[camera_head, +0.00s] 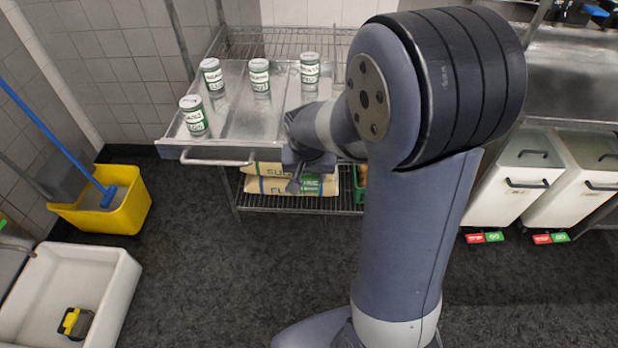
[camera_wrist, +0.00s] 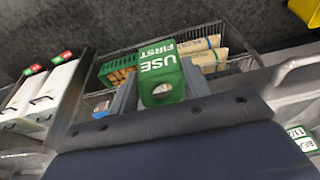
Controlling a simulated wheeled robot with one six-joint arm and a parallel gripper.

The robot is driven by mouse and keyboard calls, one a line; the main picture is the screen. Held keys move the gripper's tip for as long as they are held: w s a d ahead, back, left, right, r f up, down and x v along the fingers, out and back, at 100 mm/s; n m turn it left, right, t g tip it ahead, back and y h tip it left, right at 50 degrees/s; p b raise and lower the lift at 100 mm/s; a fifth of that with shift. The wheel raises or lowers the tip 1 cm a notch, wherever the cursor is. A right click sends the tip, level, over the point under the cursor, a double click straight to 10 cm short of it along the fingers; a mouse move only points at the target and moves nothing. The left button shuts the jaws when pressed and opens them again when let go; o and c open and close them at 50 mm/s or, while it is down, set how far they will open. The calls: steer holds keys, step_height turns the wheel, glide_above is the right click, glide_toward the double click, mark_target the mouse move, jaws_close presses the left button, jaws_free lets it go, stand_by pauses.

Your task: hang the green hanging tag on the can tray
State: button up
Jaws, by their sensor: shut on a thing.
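The green hanging tag (camera_wrist: 158,65) reads "USE FIRST" and has a round hole. My gripper (camera_wrist: 160,84) is shut on it in the wrist view, with one finger on each side. In the head view my gripper (camera_head: 297,181) is just off the front right corner of the can tray, pointing down. The tag cannot be made out there. The can tray (camera_head: 235,120) is a shiny metal tray on a wire rack, with a bar handle (camera_head: 215,161) along its front. Several cans (camera_head: 259,78) with green and white labels stand upright on it.
Paper sacks (camera_head: 290,180) and a green crate (camera_wrist: 120,70) lie on the lower wire shelf. White bins (camera_head: 515,185) with red and green tags stand at right. A yellow mop bucket (camera_head: 110,205) and a white sink (camera_head: 75,285) are at left. The dark floor between is clear.

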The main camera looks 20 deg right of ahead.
steer(key=shift+w+d+p, duration=0.15)
steer(key=shift+w+d, duration=0.1)
steer(key=shift+w, duration=0.5)
steer(key=shift+w+d+p, duration=0.15)
steer(key=shift+w+d, duration=0.1)
steer(key=shift+w, duration=0.5)
steer(key=shift+w+d+f+b, duration=0.25)
steer(key=shift+w+f+b, duration=0.25)
steer(key=shift+w+f, duration=0.15)
steer(key=o, duration=1)
steer(key=shift+r, duration=0.1)
steer(key=v, duration=1)
steer(key=shift+r+b, duration=0.3)
steer(key=shift+r, duration=0.1)
